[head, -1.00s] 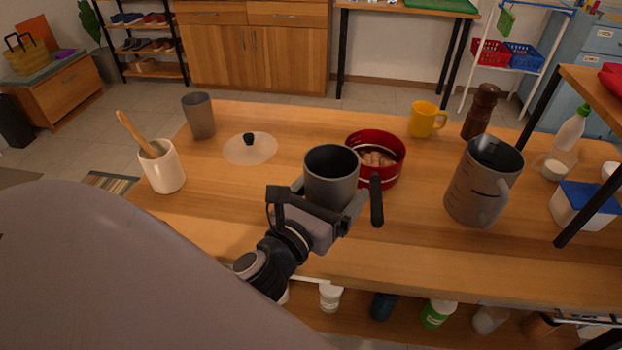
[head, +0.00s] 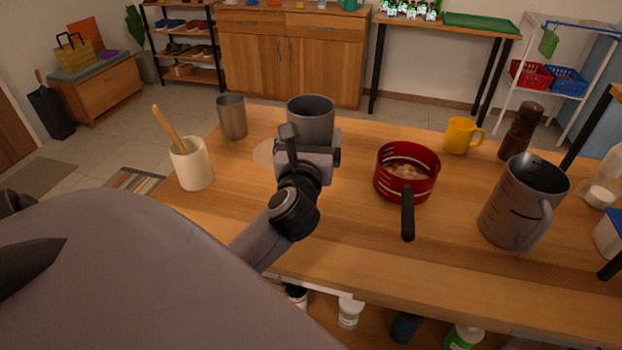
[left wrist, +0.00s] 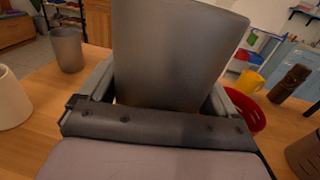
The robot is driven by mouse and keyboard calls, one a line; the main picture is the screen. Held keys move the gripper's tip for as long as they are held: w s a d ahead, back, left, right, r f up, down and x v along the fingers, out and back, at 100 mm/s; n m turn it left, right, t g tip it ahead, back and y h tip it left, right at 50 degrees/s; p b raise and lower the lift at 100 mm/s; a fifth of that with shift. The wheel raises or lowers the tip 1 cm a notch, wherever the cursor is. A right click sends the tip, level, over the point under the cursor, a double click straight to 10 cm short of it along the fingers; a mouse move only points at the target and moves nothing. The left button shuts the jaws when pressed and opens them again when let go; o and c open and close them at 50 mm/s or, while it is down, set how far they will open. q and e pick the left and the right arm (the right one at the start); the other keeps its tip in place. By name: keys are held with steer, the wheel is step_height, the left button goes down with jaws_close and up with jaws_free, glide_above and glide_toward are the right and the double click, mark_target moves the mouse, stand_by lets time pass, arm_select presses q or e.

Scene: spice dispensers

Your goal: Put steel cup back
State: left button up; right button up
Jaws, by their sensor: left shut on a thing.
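My left gripper (head: 308,146) is shut on a dark grey steel cup (head: 311,116) and holds it upright, seen over the left back part of the table. The cup fills the upper middle of the left wrist view (left wrist: 178,50), between the two fingers. A second, similar grey cup (head: 232,118) stands upright on the table to its left; it also shows in the left wrist view (left wrist: 67,50). From the head view I cannot tell whether the held cup touches the table. My right gripper is not in view.
A pale round lid (head: 264,153) is partly hidden behind my gripper. A white holder (head: 192,165) with a wooden utensil stands left. A red pot (head: 420,182), yellow mug (head: 459,135), pepper mill (head: 521,132) and big grey jug (head: 519,205) stand right. The wooden table (head: 345,225) is clear in front.

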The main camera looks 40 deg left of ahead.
arm_select(q)
step_height(320, 180, down, 8)
steer(key=shift+r+b, duration=0.1)
steer(key=shift+b, duration=0.8)
step_height(320, 180, down, 4)
steer(key=shift+r+b, duration=0.15)
steer(key=shift+b, duration=0.45)
steer(key=shift+f, duration=0.3)
steer(key=shift+f, duration=0.1)
